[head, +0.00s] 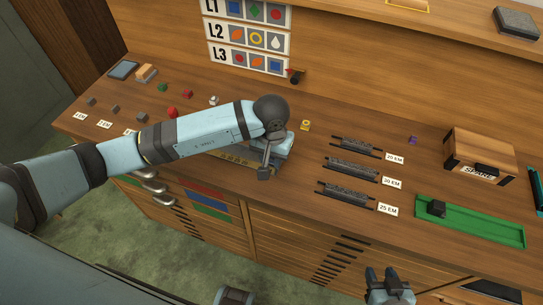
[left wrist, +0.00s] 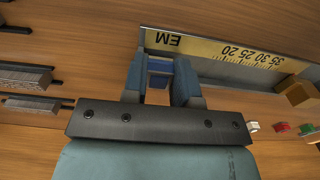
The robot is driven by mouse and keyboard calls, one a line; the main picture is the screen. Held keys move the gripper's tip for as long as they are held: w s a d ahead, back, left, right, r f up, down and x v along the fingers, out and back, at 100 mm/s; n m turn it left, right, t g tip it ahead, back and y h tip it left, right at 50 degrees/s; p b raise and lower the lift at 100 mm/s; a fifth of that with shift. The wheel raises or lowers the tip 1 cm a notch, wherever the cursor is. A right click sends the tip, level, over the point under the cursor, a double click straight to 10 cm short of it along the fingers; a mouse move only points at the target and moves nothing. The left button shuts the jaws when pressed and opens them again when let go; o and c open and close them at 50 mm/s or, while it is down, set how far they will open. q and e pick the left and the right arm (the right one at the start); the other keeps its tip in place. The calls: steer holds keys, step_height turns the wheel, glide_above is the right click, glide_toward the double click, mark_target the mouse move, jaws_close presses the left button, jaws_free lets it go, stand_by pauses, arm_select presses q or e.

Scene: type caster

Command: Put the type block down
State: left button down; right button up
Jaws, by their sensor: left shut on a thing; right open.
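My left gripper (left wrist: 160,88) is shut on a small blue-grey type block (left wrist: 158,68), which shows between the two fingers in the left wrist view. It is beside the EM end of a brass-scaled gauge (left wrist: 205,54). I cannot tell whether the block touches the surface under it. In the head view the gauge (head: 233,161) shows partly beneath my left arm, which hides most of the held block and fingertips. My right gripper (head: 389,283) is open and empty near the front edge of the bench.
Three dark racks labelled 20, 30 and 25 EM, the middle one (head: 350,171), lie to the right. Several small coloured blocks lie at the left. Bare bench separates gauge and racks.

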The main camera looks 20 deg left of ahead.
arm_select(q)
steer(key=shift+f, duration=0.2)
steer(key=c, duration=1)
jaws_free()
steer(key=shift+s, duration=0.1)
steer(key=shift+o, duration=0.5)
steer(key=shift+s+a, duration=0.1)
